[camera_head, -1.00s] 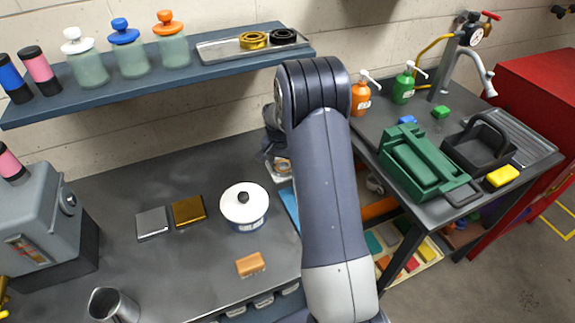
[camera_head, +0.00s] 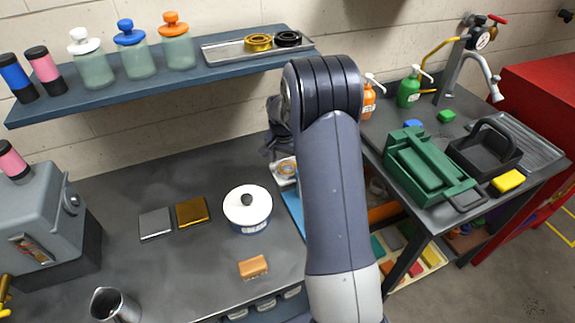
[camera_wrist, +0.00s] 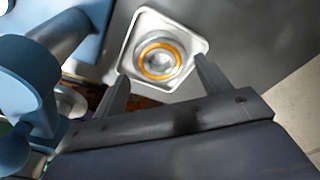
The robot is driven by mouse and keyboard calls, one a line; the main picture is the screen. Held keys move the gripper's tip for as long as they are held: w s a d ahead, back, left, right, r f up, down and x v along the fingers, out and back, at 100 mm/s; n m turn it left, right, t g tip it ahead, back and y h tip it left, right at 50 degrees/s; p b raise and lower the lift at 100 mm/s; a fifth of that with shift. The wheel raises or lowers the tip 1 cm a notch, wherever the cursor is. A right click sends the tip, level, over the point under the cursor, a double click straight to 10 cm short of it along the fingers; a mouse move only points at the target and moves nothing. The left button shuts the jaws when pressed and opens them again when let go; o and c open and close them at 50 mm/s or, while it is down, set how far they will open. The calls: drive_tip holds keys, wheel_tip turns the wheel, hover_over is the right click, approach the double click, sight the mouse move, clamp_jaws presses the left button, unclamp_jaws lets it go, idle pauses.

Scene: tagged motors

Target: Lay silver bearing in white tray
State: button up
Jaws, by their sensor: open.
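The white tray (camera_wrist: 138,26) shows near the top middle of the wrist view. The silver bearing (camera_wrist: 149,46), a ring with an orange inner band, lies inside it. My gripper (camera_wrist: 160,67) is open, its two fingers apart at the tray's near side with nothing between them. How high it is above the tray I cannot tell. In the head view my arm hides part of this spot; the white tray (camera_head: 279,180) and the orange band show just left of the arm, with my gripper (camera_head: 281,150) behind it.
A shelf tray (camera_head: 222,53) holds a gold ring and a black ring. A white-lidded pot (camera_head: 247,222) and an orange block (camera_head: 253,266) stand left of my arm. A green carrier (camera_head: 425,170) stands on the right bench. A blue part (camera_wrist: 25,90) fills the wrist view's left.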

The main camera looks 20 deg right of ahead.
sight(288, 166)
wheel_tip(288, 166, up, 9)
drive_tip(key=s+a, duration=0.1)
drive_tip(key=shift+b, duration=0.4)
drive_tip(key=f, duration=0.4)
drive_tip(key=d+f+p, duration=0.1)
drive_tip(key=f, duration=0.3)
drive_tip(key=w+f, duration=0.1)
drive_tip(key=f, duration=0.3)
drive_tip(key=shift+w+d+f+p, duration=0.1)
drive_tip(key=shift+d+p, duration=0.1)
drive_tip(key=shift+p, duration=0.1)
wheel_tip(288, 166, up, 3)
drive_tip(key=shift+r+p, duration=0.15)
drive_tip(key=shift+p, duration=0.5)
drive_tip(key=shift+a+r, duration=0.25)
drive_tip(key=shift+a, duration=0.1)
